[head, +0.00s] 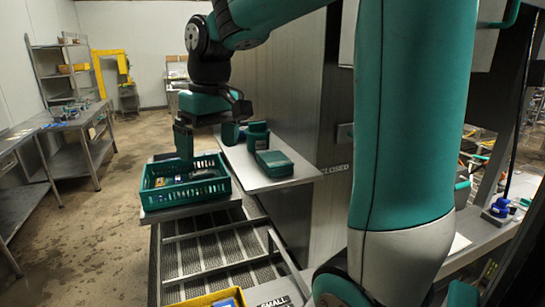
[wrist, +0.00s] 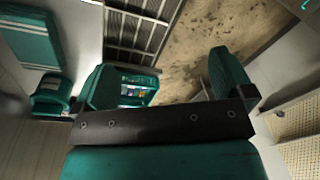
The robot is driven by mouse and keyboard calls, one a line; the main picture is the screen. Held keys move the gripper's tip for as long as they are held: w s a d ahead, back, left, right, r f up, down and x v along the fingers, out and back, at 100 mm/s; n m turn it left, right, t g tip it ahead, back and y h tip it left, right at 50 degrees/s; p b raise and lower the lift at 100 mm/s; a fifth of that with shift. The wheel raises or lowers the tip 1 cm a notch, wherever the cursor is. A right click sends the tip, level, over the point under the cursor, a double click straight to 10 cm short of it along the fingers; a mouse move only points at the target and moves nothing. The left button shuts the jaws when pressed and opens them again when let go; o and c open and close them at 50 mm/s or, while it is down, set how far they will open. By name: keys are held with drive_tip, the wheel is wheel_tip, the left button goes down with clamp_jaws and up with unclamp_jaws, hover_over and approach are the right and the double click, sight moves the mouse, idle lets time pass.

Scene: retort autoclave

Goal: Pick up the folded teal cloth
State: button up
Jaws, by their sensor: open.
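A flat teal block with rounded edges (head: 275,164) lies on the grey shelf (head: 262,182). It looks like the folded teal cloth, though I cannot tell its material for sure. In the wrist view a flat teal rectangle (wrist: 30,38) at the upper left appears to be the same thing. My gripper (head: 208,150) is open and empty, pointing down above and left of the block, apart from it. In the wrist view my gripper (wrist: 168,78) shows its two fingers wide apart, with nothing between them.
A teal crate (head: 213,191) with small items stands left of the block, close below my gripper; part of it shows in the wrist view (wrist: 150,84). A smaller teal object (head: 257,134) stands behind the block. A steel wall (head: 290,80) rises beside the shelf. A yellow bin (head: 205,300) is below.

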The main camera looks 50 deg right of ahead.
drive_tip(key=w+d+r+m, duration=0.1)
drive_tip(key=d+r+m, duration=0.2)
drive_tip(key=d, duration=0.6)
wheel_tip(320, 180, up, 4)
drive_tip(key=m+p, duration=0.1)
drive_tip(key=m, duration=0.2)
hover_over(274, 156)
drive_tip(key=shift+g+h, duration=0.4)
wheel_tip(274, 156, down, 12)
drive_tip(key=p, duration=0.2)
drive_tip(key=shift+w+r+p, duration=0.15)
drive_tip(key=shift+p, duration=0.25)
drive_tip(key=shift+f+p, duration=1.2)
drive_tip(key=shift+f, duration=1.45)
drive_tip(key=c, duration=1.1)
drive_tip(key=shift+r, duration=0.1)
wheel_tip(274, 156, up, 20)
drive_tip(key=b, duration=0.3)
drive_tip(key=shift+b, duration=0.35)
